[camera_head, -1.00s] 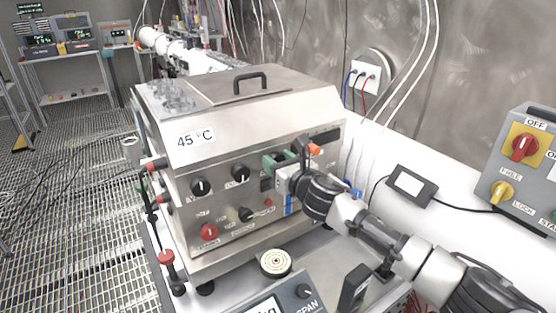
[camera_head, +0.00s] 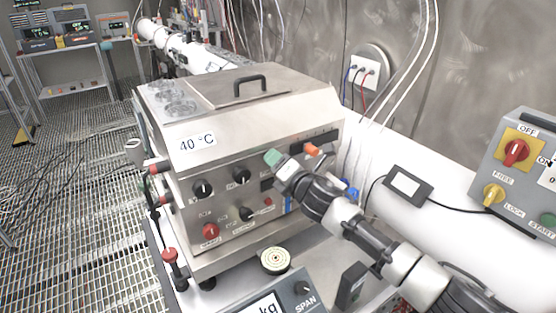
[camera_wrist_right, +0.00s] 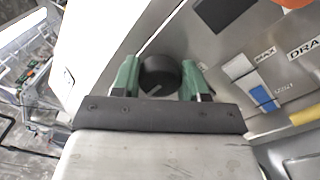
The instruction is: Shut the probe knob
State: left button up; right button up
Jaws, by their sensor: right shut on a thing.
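The steel bath box (camera_head: 262,120) stands in the middle of the head view with a "40 °C" readout on its sloped top. Its front panel carries black knobs, including one at left (camera_head: 202,188) and one beside it (camera_head: 241,175). My right gripper (camera_head: 279,165) is at the panel's upper right, its green fingers tilted. In the right wrist view its fingers are shut on a round black knob (camera_wrist_right: 160,73) with a pale pointer line. My gripper hides this knob in the head view, and I cannot read its label. My left gripper is not in view.
An orange handle (camera_head: 312,150) sits just right of my gripper. A red knob (camera_head: 210,230) and a lower black knob (camera_head: 246,213) are on the panel. A grey switch box (camera_head: 520,165) is at right.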

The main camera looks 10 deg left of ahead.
jog(key=m+p, duration=0.1)
jog(key=m, duration=0.4)
jog(key=shift+m, duration=0.3)
jog(key=m+p, duration=0.1)
jog(key=m, duration=0.3)
jog(key=shift+f+m, duration=0.1)
jog(key=shift+m, duration=0.2)
jog(key=m, duration=0.3)
jog(key=shift+m+p, duration=0.3)
jog(key=shift+p, duration=0.05)
jog(key=shift+f+m, duration=0.1)
jog(key=shift+m, duration=2.1)
jog(key=o, duration=0.9)
jog(key=shift+b+v, duration=1.3)
jog(key=shift+v, duration=4.1)
